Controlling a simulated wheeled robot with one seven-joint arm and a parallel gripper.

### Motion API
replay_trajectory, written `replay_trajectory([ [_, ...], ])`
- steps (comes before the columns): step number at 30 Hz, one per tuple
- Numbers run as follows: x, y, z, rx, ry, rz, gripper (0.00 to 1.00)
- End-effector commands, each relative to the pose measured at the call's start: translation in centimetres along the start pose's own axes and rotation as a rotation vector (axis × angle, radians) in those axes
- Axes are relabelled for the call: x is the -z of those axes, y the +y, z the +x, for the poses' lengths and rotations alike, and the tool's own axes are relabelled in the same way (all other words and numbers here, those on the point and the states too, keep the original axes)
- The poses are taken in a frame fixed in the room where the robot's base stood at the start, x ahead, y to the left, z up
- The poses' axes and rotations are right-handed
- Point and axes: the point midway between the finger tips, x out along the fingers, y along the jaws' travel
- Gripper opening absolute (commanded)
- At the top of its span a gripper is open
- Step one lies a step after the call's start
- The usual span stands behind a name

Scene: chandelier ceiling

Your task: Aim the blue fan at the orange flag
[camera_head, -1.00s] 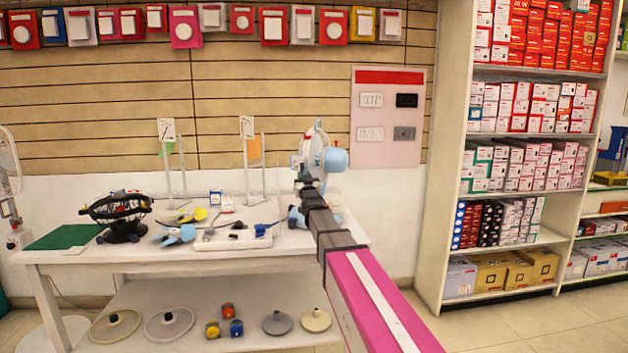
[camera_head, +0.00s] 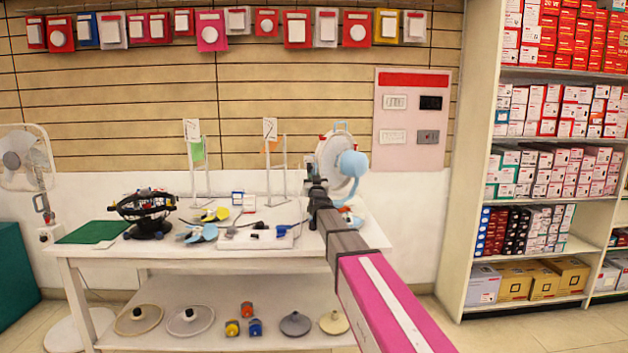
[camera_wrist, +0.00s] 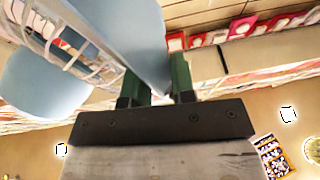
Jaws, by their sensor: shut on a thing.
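The blue fan (camera_head: 353,163) stands on the right of the white table in the head view. Its rounded blue housing is toward me; its pale round cage is beyond, facing away and to the left. The orange flag (camera_head: 271,146) hangs on a white stand left of the fan, partly covered by a numbered card. My gripper (camera_head: 318,187) is at the fan, and its fingers are hard to make out there. In the wrist view, the green-padded fingers (camera_wrist: 160,88) are shut on a blue part of the fan (camera_wrist: 138,40), with the cage at upper left.
A green flag (camera_head: 197,150) hangs on another stand further left. The white table (camera_head: 210,250) also holds a black wire-caged device (camera_head: 147,212), a green mat (camera_head: 93,232) and small tools. Stocked shelves (camera_head: 480,200) stand at the right. A white fan (camera_head: 22,158) is at far left.

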Motion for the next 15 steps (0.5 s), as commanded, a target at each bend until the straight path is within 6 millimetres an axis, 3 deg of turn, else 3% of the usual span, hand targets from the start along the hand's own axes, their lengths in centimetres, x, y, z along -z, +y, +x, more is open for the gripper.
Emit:
replay_trajectory([
  [3, -0.03, 0.33, 0.18, -0.004, 0.001, -0.003, 0.0],
  [4, -0.03, 0.34, 0.18, -0.004, 0.001, -0.003, 0.27],
  [6, -0.02, 0.36, 0.19, -0.004, 0.001, -0.003, 0.49],
  [7, -0.03, 0.36, 0.19, -0.004, 0.001, -0.003, 0.53],
  [15, -0.04, 0.47, 0.28, -0.006, 0.001, 0.0, 0.53],
])
